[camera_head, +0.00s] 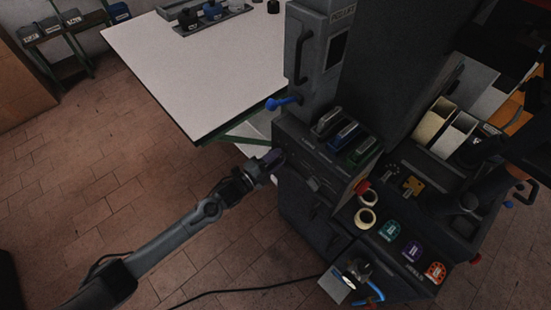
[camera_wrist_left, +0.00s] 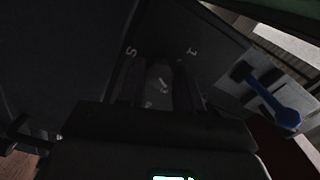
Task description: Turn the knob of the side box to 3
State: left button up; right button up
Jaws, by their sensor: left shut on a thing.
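My left gripper (camera_head: 270,162) reaches in from the left to the dark machine's left side, just below the blue lever. In the left wrist view its two dark fingers stand either side of the dark grey knob (camera_wrist_left: 160,84), and it is shut on the knob. The knob carries a pale mark on its face. The dark side box (camera_wrist_left: 193,70) shows pale characters around the knob; one at upper right looks like a 1, and the others are tilted and hard to read. In the head view the gripper hides the knob.
A blue lever (camera_head: 283,102) sticks out just above my left gripper; it also shows in the left wrist view (camera_wrist_left: 275,101). A white table (camera_head: 200,75) stands behind. The machine's top holds several coloured items. The brick floor (camera_head: 110,190) left of the machine is mostly free.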

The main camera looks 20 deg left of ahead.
pick_arm(q)
jog(key=shift+m, duration=1.1)
jog(key=o, duration=1)
jog(key=shift+o, duration=0.2)
jog(key=p+v, duration=0.2)
jog(key=v, duration=0.8)
jog(key=shift+s+a, duration=0.25)
jog(key=shift+s, duration=0.1)
jog(key=shift+r, duration=0.1)
